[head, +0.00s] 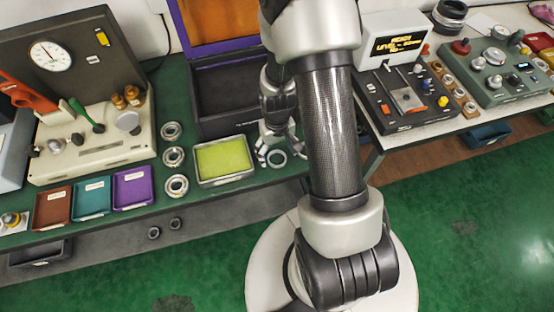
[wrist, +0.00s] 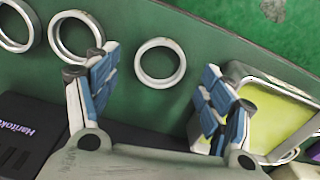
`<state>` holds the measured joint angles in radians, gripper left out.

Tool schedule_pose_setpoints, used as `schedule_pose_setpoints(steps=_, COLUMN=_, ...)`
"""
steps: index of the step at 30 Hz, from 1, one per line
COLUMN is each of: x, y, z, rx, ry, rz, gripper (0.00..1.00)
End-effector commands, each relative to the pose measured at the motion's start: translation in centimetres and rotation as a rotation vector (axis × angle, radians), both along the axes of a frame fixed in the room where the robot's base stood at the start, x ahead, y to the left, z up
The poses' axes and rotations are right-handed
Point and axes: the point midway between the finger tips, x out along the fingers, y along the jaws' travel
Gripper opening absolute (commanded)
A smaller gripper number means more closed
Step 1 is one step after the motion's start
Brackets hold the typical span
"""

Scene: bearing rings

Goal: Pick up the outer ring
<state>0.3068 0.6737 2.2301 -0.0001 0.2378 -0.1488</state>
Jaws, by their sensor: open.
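A plain, shiny metal outer ring (wrist: 139,63) lies flat on the green bench top. In the wrist view it sits between and beyond my two fingertips, and neither finger visibly touches it. In the head view this ring (head: 276,167) lies just below my gripper (head: 279,151), to the right of the tray with the yellow pad. My gripper (wrist: 158,62) is open and empty, its blue-padded fingers spread wide. Two similar rings (wrist: 57,43) lie to the left in the wrist view, one cut by the frame edge; my arm hides that bench area in the head view.
The yellow-padded tray (head: 222,183) stands close to the ring, near my right-hand finger in the wrist view (wrist: 285,82). A dark open case (head: 215,118) stands behind. Several bearings (head: 174,148) line up left of the tray. The bench's front edge is near.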

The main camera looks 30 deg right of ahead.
Motion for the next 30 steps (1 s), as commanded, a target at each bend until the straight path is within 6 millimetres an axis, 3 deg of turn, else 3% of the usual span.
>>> schedule_pose_setpoints(steps=3, x=0.0, y=0.0, z=-2.0, rx=0.0, ry=0.002, rz=0.0, gripper=0.74)
schedule_pose_setpoints(steps=11, x=0.0, y=0.0, z=-2.1, rx=0.0, ry=0.0, rz=0.0, gripper=0.73)
schedule_pose_setpoints(steps=30, x=0.0, y=0.0, z=-2.1, rx=0.0, ry=0.0, rz=0.0, gripper=0.31)
